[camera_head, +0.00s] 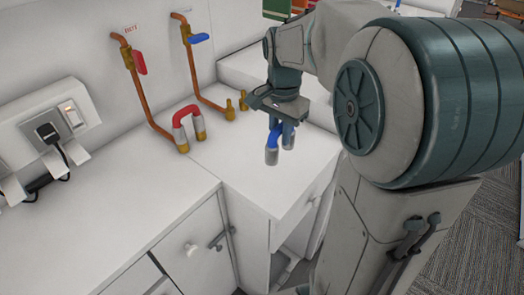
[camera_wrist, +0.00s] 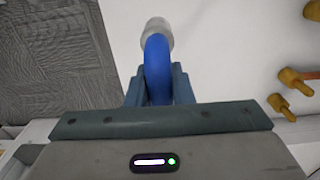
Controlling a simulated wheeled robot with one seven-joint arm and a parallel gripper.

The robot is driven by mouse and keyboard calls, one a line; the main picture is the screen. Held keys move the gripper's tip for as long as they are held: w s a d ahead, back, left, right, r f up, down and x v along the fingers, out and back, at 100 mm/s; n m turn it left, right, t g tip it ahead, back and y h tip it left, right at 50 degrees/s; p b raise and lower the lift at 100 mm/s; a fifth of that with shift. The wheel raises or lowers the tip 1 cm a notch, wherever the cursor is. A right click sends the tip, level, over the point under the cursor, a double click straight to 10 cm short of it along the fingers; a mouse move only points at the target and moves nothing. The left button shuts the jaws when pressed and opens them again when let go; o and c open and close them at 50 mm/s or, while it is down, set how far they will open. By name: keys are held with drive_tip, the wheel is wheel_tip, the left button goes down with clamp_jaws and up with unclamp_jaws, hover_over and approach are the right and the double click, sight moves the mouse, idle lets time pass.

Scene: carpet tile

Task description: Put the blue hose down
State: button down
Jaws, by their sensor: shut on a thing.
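The blue hose (camera_head: 272,140) is a short bent piece with grey metal ends. My gripper (camera_head: 282,126) points down and is shut on it, over the white counter (camera_head: 245,170) near its right part. In the wrist view the blue hose (camera_wrist: 157,62) sits between the fingers of my gripper (camera_wrist: 158,85), with one metal end sticking out beyond them. I cannot tell whether its lower ends touch the counter. The rest of the hose is hidden by the gripper.
A red hose (camera_head: 182,118) joins the hot copper pipe with the red valve (camera_head: 139,62). Left of my gripper is a copper pipe with a blue valve (camera_head: 198,38) and bare brass fittings (camera_head: 231,108). A socket with a plug (camera_head: 47,132) is at left. The front counter is clear.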

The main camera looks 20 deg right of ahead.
sight(266, 145)
drive_tip(key=a, duration=0.1)
drive_tip(key=a+f, duration=0.2)
drive_tip(key=shift+s+a+f, duration=0.1)
drive_tip(key=shift+s+a, duration=0.25)
drive_tip(key=shift+a+f, duration=0.15)
drive_tip(key=shift+f, duration=1.95)
drive_tip(key=shift+f, duration=0.2)
drive_tip(key=c, duration=1.3)
unclamp_jaws()
drive_tip(key=shift+r, duration=0.1)
drive_tip(key=shift+r, duration=0.1)
